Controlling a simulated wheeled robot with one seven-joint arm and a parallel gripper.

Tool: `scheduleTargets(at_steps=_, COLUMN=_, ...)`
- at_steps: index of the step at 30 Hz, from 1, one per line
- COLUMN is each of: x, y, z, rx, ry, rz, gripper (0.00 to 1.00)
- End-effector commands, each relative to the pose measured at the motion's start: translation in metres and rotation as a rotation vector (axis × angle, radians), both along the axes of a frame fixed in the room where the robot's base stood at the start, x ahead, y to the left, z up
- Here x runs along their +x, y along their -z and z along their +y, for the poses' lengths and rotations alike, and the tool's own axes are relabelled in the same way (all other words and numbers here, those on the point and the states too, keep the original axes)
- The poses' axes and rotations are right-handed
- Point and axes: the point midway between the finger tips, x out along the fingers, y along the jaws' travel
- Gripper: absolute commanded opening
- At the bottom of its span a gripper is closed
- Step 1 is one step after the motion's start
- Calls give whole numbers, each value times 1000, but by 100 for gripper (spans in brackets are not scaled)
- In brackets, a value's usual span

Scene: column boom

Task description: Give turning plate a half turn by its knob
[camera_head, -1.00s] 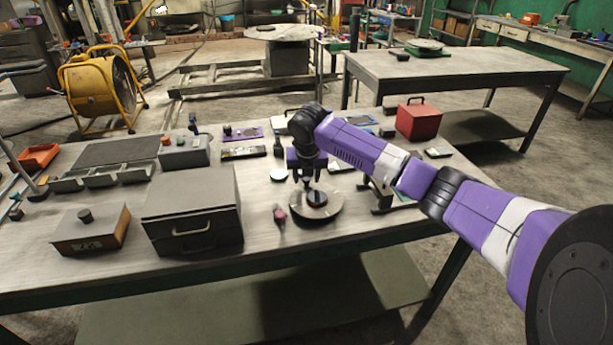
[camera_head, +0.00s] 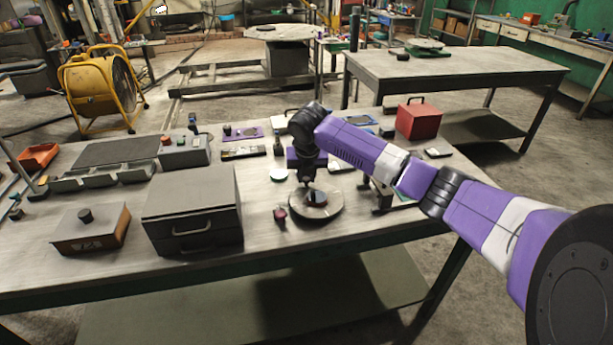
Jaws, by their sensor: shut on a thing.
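The turning plate (camera_head: 327,207) is a round grey disc lying flat near the front edge of the workbench. A darker patch with a reddish and a bluish part shows at its middle. My gripper (camera_head: 309,186) points straight down over the left and back part of the plate. It is shut on the plate's knob, which is mostly hidden by the fingers. A small dark thing with a red face (camera_head: 280,215) is just left of the plate; I cannot tell whether it touches it.
A grey drawer box (camera_head: 193,210) stands left of the plate, and a smaller box with a black knob (camera_head: 92,230) further left. A dark stand (camera_head: 380,197) is close on the right under my arm. A red box (camera_head: 418,120) is at the back right.

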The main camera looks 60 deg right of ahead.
Motion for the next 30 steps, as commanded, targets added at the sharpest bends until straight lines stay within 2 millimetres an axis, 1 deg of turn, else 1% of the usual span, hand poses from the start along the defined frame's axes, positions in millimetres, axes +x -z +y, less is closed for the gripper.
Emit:
scheduleTargets(at_steps=21, x=0, y=-1, z=-1, rx=-2, ry=3, rz=-1, gripper=0)
scheduleTargets(at_steps=23, x=0, y=-3, z=-1, rx=-1, ry=25, rz=-1, gripper=0)
scheduleTargets(at_steps=30, x=-7, y=-3, z=-10, rx=0, ry=206, rz=-2, gripper=0)
